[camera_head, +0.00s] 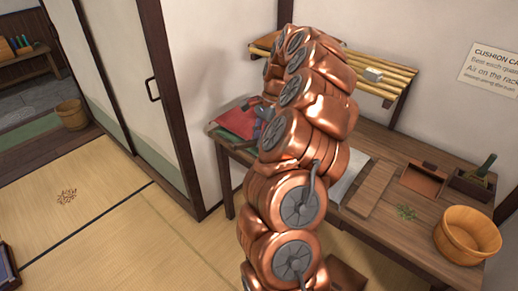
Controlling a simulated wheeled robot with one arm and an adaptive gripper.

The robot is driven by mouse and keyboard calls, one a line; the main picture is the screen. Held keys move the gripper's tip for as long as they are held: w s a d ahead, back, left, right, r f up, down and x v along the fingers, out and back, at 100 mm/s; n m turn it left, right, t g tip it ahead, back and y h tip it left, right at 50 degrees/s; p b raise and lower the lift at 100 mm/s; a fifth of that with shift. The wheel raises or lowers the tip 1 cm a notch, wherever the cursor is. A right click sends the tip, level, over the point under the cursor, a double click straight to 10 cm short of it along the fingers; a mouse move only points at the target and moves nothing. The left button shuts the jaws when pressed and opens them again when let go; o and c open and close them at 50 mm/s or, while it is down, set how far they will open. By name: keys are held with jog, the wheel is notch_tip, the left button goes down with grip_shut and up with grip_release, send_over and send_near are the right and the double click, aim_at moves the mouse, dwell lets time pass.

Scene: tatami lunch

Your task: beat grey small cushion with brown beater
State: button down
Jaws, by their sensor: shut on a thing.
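My gripper (262,112) shows only as a small grey-blue part behind my copper arm, over the left part of the wooden table. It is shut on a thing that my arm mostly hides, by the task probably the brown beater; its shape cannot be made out. A red cushion (236,123) lies flat on the table's left end, just left of the gripper. A pale grey flat thing (350,180) shows on the table right of my arm; I cannot tell whether it is the grey small cushion.
A bamboo rack (372,84) is on the wall above the table. Tatami at left is mostly clear.

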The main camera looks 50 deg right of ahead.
jog(key=shift+r, duration=0.55)
notch_tip(320, 180, down, 10)
jog(key=b, duration=0.5)
notch_tip(320, 180, up, 10)
jog(key=p, duration=0.3)
jog(key=shift+f, duration=0.1)
